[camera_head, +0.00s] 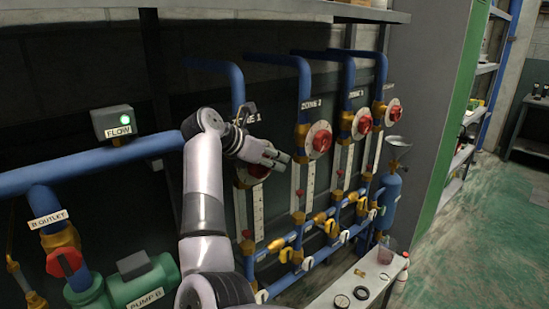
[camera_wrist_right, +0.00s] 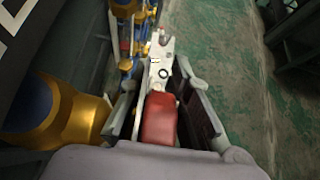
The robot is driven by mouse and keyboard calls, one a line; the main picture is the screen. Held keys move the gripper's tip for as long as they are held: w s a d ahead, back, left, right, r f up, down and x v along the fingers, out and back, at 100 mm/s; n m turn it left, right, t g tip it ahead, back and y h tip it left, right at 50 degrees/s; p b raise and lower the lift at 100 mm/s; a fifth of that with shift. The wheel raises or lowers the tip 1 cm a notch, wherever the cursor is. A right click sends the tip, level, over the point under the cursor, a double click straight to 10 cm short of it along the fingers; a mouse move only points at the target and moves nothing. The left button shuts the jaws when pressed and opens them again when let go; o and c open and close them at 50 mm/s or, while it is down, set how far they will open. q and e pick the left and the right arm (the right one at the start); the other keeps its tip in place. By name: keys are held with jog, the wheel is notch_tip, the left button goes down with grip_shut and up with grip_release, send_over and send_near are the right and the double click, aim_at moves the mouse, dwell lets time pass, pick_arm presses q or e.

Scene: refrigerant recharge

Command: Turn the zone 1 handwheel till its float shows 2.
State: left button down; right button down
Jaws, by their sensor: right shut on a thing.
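The zone 1 handwheel (camera_head: 258,171) is red with a pale dial behind it. It sits below the blue pipe bend marked ZONE 1 and is partly covered by my right gripper (camera_head: 272,157). In the right wrist view the red handle (camera_wrist_right: 160,120) lies between the two fingers of that gripper, which is shut on it. Below the wheel is the zone 1 scale (camera_head: 257,212), a pale upright strip. A small red float (camera_head: 247,234) shows low beside it. The scale's numbers are too small to read. My left gripper is not in view.
Similar red handwheels stand to the right, with zone 2 (camera_head: 321,140) nearest. Yellow valves (camera_head: 288,254) line the lower blue pipe. A bench (camera_head: 340,285) holds small items at the lower right. Green floor (camera_head: 480,220) is open at right.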

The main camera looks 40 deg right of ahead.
jog(key=shift+r, duration=0.1)
jog(key=c, duration=1.5)
grip_release()
jog(key=shift+o, duration=0.2)
notch_tip(320, 180, up, 10)
